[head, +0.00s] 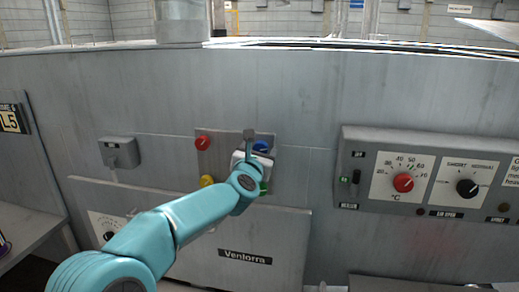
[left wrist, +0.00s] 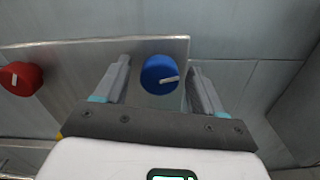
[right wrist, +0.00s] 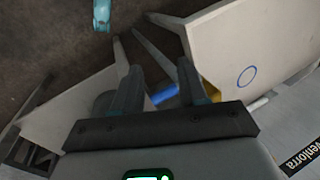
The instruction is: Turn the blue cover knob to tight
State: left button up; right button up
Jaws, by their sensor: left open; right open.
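The blue knob (head: 261,146) is on a small panel on the grey machine wall, partly hidden by my left gripper (head: 250,138). In the left wrist view, the round blue knob (left wrist: 156,72) has a white pointer mark towards the right. It shows between the two open fingers of my left gripper (left wrist: 158,66), with a visible gap on each side. I cannot tell how far the fingertips are from it in depth. My right gripper (right wrist: 159,67) is open and empty in the right wrist view, with no knob near it; it is not visible in the head view.
The panel also carries a red knob (head: 202,143), a yellow knob (head: 206,181) and a green one (head: 264,186), partly hidden. A control box (head: 350,150) with dials juts out at right. A grey box (head: 120,152) is at left.

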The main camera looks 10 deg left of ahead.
pick_arm(q)
jog(key=shift+s, duration=0.1)
jog(key=c, duration=1.1)
jog(key=shift+o, duration=0.2)
jog(key=m, duration=0.4)
jog(key=shift+d, duration=0.1)
jog(key=m, duration=0.4)
jog(key=shift+m, duration=0.3)
jog(key=m+p, duration=0.1)
jog(key=m, duration=0.4)
jog(key=shift+m+p, duration=0.75)
jog(key=shift+m, duration=1.65)
jog(key=shift+f, duration=0.1)
